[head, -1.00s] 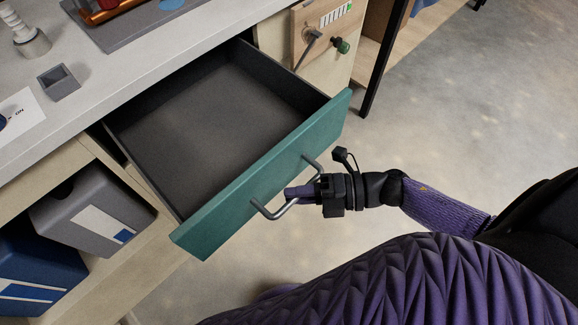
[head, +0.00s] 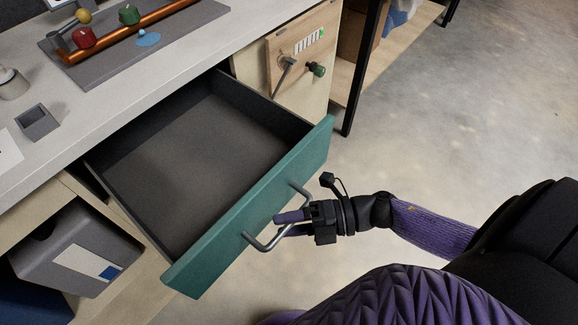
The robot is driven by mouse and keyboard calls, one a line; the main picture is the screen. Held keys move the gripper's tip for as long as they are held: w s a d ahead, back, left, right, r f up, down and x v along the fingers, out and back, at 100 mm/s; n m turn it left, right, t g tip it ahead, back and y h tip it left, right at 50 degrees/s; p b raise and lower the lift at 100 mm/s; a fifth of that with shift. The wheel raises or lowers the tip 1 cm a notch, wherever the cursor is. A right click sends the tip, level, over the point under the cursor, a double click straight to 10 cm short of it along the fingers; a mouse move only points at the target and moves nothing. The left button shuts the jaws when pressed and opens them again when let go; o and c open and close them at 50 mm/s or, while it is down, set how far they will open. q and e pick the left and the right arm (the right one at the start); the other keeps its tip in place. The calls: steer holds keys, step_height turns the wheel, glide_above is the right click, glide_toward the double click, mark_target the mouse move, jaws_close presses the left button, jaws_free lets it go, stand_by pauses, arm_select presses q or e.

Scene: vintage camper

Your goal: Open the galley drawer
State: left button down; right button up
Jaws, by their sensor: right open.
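The galley drawer has a teal front (head: 240,215) and a dark grey, empty inside. It stands pulled well out from under the pale counter. A grey bar handle (head: 262,247) is fixed to its front. My right gripper (head: 281,223) is at the handle from the right side, with its purple fingers open around or beside the bar; I cannot tell whether they touch it. My left gripper is not in view.
A grey bin (head: 75,250) sits on the shelf left of the drawer. The counter (head: 150,65) bears a grey tray with coloured parts and a small grey cup (head: 37,122). A panel with a lever (head: 284,72) is behind the drawer. The floor at right is clear.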

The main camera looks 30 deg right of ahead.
steer(key=p+v, duration=0.1)
steer(key=v, duration=0.9)
steer(key=s+d+f+m+t+h, duration=0.25)
steer(key=f+m+h, duration=0.35)
steer(key=f+m, duration=0.3)
steer(key=s+d+f+m+t+h, duration=0.1)
steer(key=d+f+m+h, duration=0.3)
steer(key=f+m+h, duration=0.4)
steer(key=s+a+f+m+g, duration=0.2)
steer(key=s+f+m+g, duration=0.1)
steer(key=s, duration=0.4)
steer(key=s+a+f+m+g+h, duration=0.1)
steer(key=s+a+f+m+g, duration=0.1)
steer(key=s, duration=0.5)
steer(key=s+a+f+m+g, duration=0.3)
steer(key=s+f+m+g, duration=0.1)
steer(key=s+f+g, duration=0.1)
steer(key=shift+s+f+m+g+h, duration=0.4)
steer(key=shift+s+f, duration=0.45)
steer(key=shift+s, duration=0.2)
